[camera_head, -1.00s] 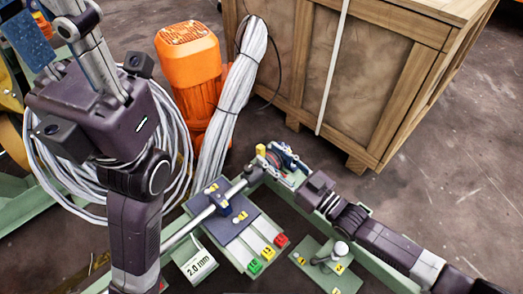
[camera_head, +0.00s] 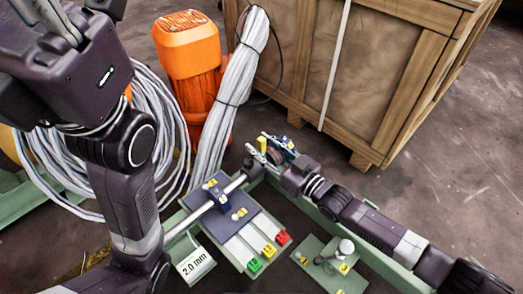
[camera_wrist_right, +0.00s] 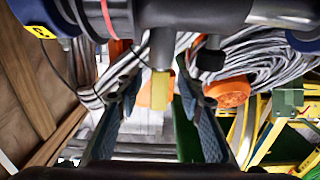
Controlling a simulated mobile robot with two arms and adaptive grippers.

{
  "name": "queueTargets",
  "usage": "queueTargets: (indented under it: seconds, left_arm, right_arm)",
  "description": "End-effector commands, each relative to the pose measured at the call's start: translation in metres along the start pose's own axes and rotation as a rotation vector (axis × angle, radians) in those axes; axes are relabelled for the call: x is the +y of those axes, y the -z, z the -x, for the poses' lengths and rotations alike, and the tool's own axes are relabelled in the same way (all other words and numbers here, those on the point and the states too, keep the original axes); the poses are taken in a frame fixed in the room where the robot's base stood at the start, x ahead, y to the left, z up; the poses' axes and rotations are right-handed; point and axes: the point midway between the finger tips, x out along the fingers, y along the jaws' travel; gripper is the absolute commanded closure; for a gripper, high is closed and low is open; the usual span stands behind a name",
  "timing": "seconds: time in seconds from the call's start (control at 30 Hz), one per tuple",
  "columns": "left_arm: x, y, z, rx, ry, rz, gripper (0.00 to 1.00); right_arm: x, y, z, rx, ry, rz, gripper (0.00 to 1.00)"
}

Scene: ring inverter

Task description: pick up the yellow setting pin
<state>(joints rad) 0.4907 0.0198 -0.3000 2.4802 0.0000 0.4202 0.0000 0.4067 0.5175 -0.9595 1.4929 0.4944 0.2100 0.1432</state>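The yellow setting pin (camera_head: 263,144) stands at the far end of the metal shaft. In the right wrist view the yellow pin (camera_wrist_right: 158,90) is a small upright block between the two blue-padded fingers. A gap shows on both sides of it. My right gripper (camera_head: 272,148) is open around the pin, with its fingers pointing left and back. In its wrist view my right gripper (camera_wrist_right: 155,95) has its fingers spread, without visible contact. My left gripper is high at the upper left, mostly cut off by the frame edge. Its fingertips are out of sight.
A grey plate (camera_head: 209,222) with a shaft, a blue clamp and green, yellow and red tags lies in front. A "2.0 mm" block (camera_head: 195,265) is beside it. Behind stand an orange motor (camera_head: 188,45), a cable bundle (camera_head: 232,85) and a wooden crate (camera_head: 345,70).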

Motion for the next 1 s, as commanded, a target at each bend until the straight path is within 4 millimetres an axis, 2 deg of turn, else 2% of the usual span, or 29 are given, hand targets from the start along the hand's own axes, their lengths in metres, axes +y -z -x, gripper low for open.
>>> queueTargets:
  seconds: [0.2, 0.53, 1.0]
  left_arm:
    - [0.0, -0.0001, -0.0007, 0.0, 0.0, 0.0, 0.71]
    - [0.0001, 0.0001, -0.0006, 0.001, 0.0, 0.0, 0.71]
    - [-0.0006, 0.0, -0.0038, 0.003, 0.001, 0.001, 0.71]
  right_arm:
    - [0.0003, 0.0007, -0.0004, 0.0, 0.0, 0.0, 0.65]
    - [0.0004, 0.0006, -0.0001, 0.0, -0.001, 0.0, 1.0]
    - [0.0005, 0.0068, -0.0002, 0.002, 0.0, 0.0, 1.0]
